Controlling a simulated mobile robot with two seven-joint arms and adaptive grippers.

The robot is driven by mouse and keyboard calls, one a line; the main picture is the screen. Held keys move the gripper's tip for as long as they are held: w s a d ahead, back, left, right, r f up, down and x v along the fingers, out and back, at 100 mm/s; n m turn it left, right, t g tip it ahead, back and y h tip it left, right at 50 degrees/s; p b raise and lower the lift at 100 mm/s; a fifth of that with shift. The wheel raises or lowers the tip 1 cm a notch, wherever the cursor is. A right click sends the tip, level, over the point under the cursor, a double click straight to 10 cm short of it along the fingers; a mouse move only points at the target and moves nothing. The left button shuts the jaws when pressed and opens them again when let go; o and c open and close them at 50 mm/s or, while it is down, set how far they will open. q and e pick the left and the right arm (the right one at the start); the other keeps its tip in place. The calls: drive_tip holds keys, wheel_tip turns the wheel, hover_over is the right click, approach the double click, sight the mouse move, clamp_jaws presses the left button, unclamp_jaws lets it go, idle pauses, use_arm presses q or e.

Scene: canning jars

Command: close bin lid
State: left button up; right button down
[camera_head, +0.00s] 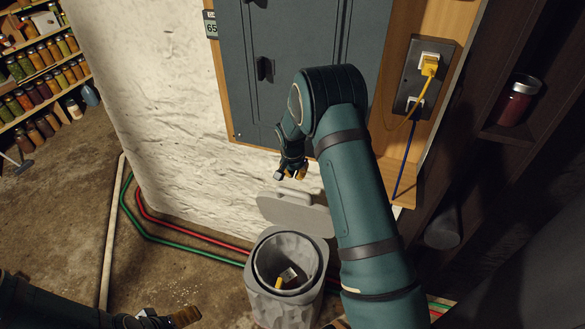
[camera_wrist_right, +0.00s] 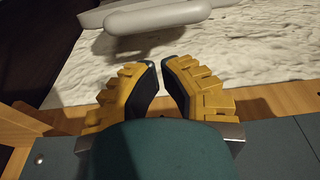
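The grey bin (camera_head: 256,297) stands on the floor by the white wall, with its top open. Its grey lid (camera_head: 295,213) is raised behind the opening, leaning up near the wall. It also shows across the top of the right wrist view (camera_wrist_right: 155,18). My right gripper (camera_head: 294,174) is above the lid, apart from it and empty. In the right wrist view its fingers (camera_wrist_right: 160,66) have a narrow gap between them. My left gripper (camera_head: 168,319) is low at the bottom edge, partly cut off; its opening is unclear.
Inside the bin lie a yellow item and a pale scrap (camera_head: 288,275). A grey electrical panel (camera_head: 300,40) and an outlet with a yellow plug (camera_head: 429,66) are on the wall. Red and green pipes (camera_head: 190,237) run along the floor. Jar shelves (camera_head: 40,70) stand far left; open floor lies left.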

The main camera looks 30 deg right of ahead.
use_arm(q)
drive_tip(key=shift+f, duration=0.1)
use_arm(e)
drive_tip(key=x, duration=0.5)
drive_tip(key=shift+f, duration=0.3)
